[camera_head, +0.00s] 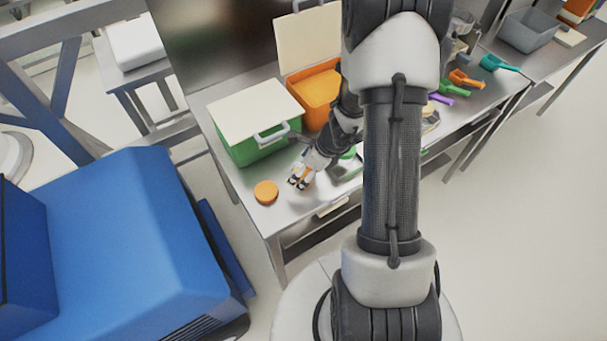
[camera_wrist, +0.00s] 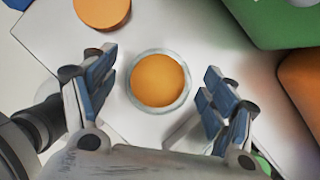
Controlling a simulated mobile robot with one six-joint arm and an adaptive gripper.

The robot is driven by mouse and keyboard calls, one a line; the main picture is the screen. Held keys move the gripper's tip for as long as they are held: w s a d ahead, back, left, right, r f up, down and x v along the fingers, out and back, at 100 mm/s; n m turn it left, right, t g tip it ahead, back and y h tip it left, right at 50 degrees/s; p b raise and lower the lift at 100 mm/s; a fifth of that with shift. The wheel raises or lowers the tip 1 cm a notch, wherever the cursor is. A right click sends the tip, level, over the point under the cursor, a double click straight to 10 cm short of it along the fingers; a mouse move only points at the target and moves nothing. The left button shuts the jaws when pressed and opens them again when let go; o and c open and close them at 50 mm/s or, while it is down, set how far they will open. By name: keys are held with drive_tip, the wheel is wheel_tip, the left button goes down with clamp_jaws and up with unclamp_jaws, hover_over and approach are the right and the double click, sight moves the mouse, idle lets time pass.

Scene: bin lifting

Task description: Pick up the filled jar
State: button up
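The filled jar (camera_wrist: 157,80) shows from above in the wrist view as a clear round rim around orange contents. It stands on the metal table (camera_wrist: 50,38) between the two fingers of my gripper (camera_wrist: 158,98), which is open. A gap shows on each side between the jar and the fingers. In the head view my gripper (camera_head: 300,181) is low over the table near its front left, and it mostly hides the jar. An orange round lid (camera_head: 266,191) lies on the table to the left of my gripper; it also shows at the top of the wrist view (camera_wrist: 102,12).
A green bin (camera_head: 248,150) with a pale lid stands just behind my gripper, with an open orange bin (camera_head: 318,92) beside it. Coloured scoops (camera_head: 465,79) lie farther right. A blue machine (camera_head: 120,255) stands left of the table.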

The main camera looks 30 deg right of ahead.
drive_tip(key=c, duration=1.1)
drive_tip(key=shift+c, duration=0.3)
drive_tip(key=shift+r, duration=0.1)
